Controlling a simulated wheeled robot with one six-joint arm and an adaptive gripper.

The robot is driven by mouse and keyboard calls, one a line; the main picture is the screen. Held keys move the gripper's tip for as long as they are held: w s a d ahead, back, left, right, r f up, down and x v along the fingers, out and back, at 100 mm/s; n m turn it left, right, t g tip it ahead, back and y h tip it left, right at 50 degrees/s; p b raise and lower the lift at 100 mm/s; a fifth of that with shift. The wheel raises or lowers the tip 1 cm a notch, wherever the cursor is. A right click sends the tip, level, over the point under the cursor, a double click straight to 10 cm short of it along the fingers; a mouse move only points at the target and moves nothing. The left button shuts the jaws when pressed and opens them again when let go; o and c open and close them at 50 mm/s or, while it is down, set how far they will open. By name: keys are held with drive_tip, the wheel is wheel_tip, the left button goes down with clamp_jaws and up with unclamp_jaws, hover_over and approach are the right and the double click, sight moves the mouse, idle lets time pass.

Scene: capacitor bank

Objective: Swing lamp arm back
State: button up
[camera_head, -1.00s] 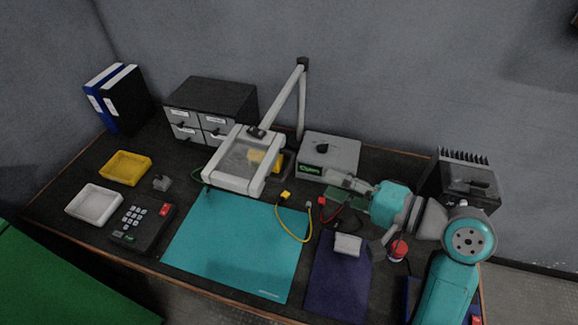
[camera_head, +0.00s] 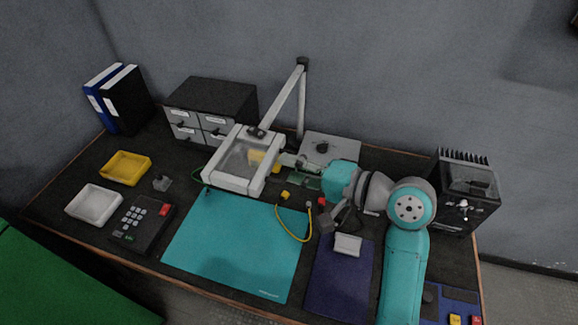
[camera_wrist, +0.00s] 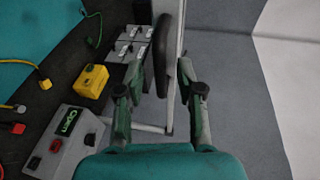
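The lamp has a pale square-framed head (camera_head: 209,179) with a clear pane, over the back edge of the teal mat. Its pale jointed arm (camera_head: 283,96) rises from the head to a dark elbow, and a post runs down behind. My gripper (camera_head: 284,159) is at the right edge of the lamp head in the head view. In the wrist view my gripper (camera_wrist: 160,72) has its two fingers spread apart. A dark rounded part (camera_wrist: 160,55) and a pale bar (camera_wrist: 174,30) show between and beyond the fingers. I cannot tell whether either finger touches them.
A grey box (camera_head: 345,150) with a green display stands just behind my gripper; it also shows in the wrist view (camera_wrist: 62,150). A yellow box (camera_wrist: 91,80) is near it. Drawers (camera_head: 225,93) stand behind the lamp. A black finned unit (camera_head: 465,185) is at right.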

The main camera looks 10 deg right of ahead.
drive_tip(key=shift+w+a+f, duration=0.1)
drive_tip(key=shift+w+a, duration=0.2)
drive_tip(key=shift+a, duration=0.15)
clamp_jaws()
